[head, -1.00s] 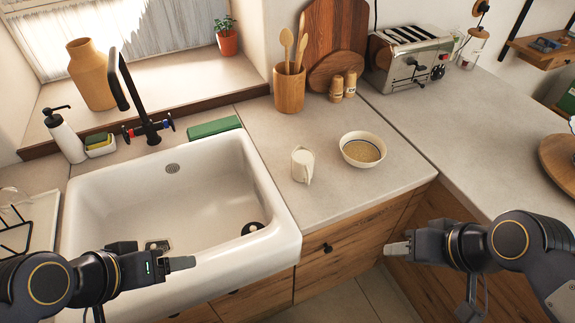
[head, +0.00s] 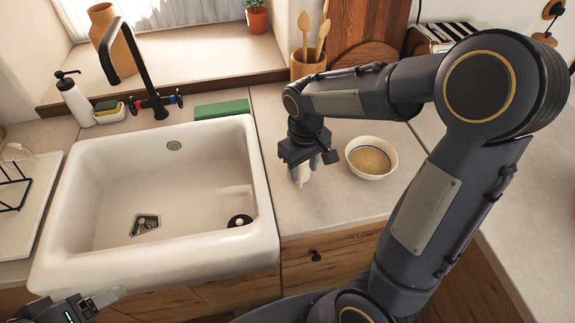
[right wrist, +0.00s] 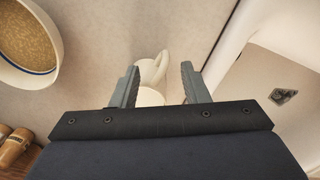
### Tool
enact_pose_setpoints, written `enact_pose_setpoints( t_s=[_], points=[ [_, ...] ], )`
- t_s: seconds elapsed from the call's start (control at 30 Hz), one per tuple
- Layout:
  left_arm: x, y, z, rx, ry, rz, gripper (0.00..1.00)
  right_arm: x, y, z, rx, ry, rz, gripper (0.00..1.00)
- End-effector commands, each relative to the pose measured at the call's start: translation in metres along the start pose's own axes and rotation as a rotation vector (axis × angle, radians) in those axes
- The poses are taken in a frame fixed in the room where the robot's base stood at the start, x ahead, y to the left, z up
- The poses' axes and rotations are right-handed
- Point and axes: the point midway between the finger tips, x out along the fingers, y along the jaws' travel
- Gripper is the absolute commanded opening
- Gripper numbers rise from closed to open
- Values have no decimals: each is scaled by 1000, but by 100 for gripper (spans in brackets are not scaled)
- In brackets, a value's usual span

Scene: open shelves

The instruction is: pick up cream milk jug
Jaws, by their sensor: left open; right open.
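The cream milk jug (head: 301,174) stands on the counter between the sink and the bowl, mostly hidden under my right gripper in the head view. In the right wrist view the jug (right wrist: 152,72) shows between the fingers, its handle toward the top, its lower part hidden by the gripper body. My right gripper (head: 314,168) points down over the jug, open, with a finger on either side of it. In the right wrist view the right gripper (right wrist: 160,75) is open; I cannot tell whether the fingers touch the jug. My left gripper (head: 110,296) is open at the lower left, in front of the sink.
A bowl of grain (head: 371,158) stands close to the right of the jug. A utensil holder (head: 307,66) stands behind.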

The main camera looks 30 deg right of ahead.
Motion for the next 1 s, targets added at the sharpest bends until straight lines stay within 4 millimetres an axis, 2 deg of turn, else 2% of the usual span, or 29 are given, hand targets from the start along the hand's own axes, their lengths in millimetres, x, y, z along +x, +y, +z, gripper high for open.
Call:
enact_pose_setpoints(
  t_s=[0.5,0.8,0.83,1.0],
  points=[
    [-10,4,-5,0,0,0,73,66,-3,-2,1,-6,-1,41],
    [-10,4,-5,0,0,0,73,73,-3,-3,1,0,-1,41],
    [-10,4,-5,0,0,0,73,73,-3,-3,1,0,-1,40],
    [-10,4,-5,0,0,0,73,73,-3,-3,1,0,-2,18]
  ],
)
